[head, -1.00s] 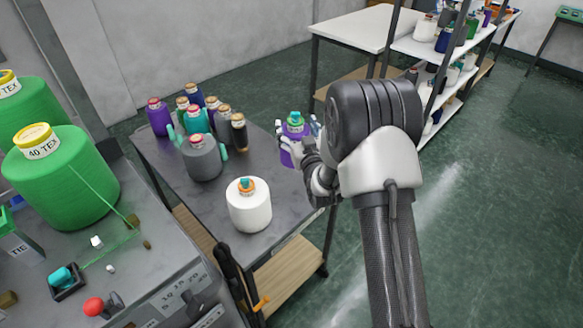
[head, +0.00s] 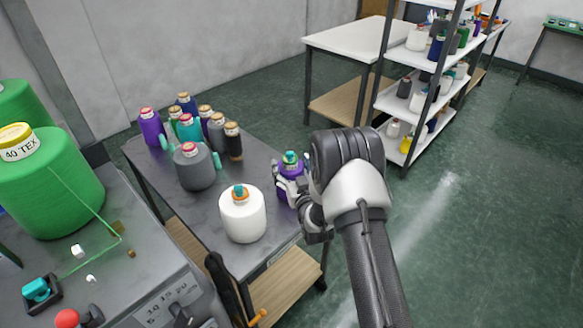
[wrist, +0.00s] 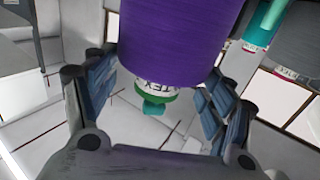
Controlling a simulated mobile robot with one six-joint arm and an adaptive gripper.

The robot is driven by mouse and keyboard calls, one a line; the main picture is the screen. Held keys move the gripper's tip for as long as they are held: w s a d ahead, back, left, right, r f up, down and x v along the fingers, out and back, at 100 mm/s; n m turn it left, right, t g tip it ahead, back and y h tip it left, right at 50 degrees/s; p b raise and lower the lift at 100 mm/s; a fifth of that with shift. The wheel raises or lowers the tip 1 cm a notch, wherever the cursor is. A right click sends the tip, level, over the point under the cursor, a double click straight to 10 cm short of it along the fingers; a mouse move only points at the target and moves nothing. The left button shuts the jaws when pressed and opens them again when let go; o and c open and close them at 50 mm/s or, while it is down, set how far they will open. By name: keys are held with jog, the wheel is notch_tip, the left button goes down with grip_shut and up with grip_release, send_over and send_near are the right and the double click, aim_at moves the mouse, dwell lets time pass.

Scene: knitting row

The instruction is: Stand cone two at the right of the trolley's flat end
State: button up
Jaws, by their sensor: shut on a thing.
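My gripper (head: 287,187) is shut on a purple cone (head: 292,171) with a green and teal top. The cone is upright at the right end of the grey trolley top (head: 252,160). I cannot tell whether its base touches the top. In the wrist view the purple cone (wrist: 180,38) lies between both fingers (wrist: 158,92), with a white label near its green top. No number on it is readable. A white cone (head: 242,216) with an orange and teal top stands to its left and nearer.
A dark grey cone (head: 194,170) and several purple, teal, grey and black cones (head: 152,128) crowd the trolley's far left. Large green cones (head: 50,190) stand on the machine at left. A white-shelved rack (head: 425,60) stands beyond. Bare trolley top lies between the cones.

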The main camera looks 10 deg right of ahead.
jog(key=shift+f, duration=0.1)
jog(key=o, duration=1.7)
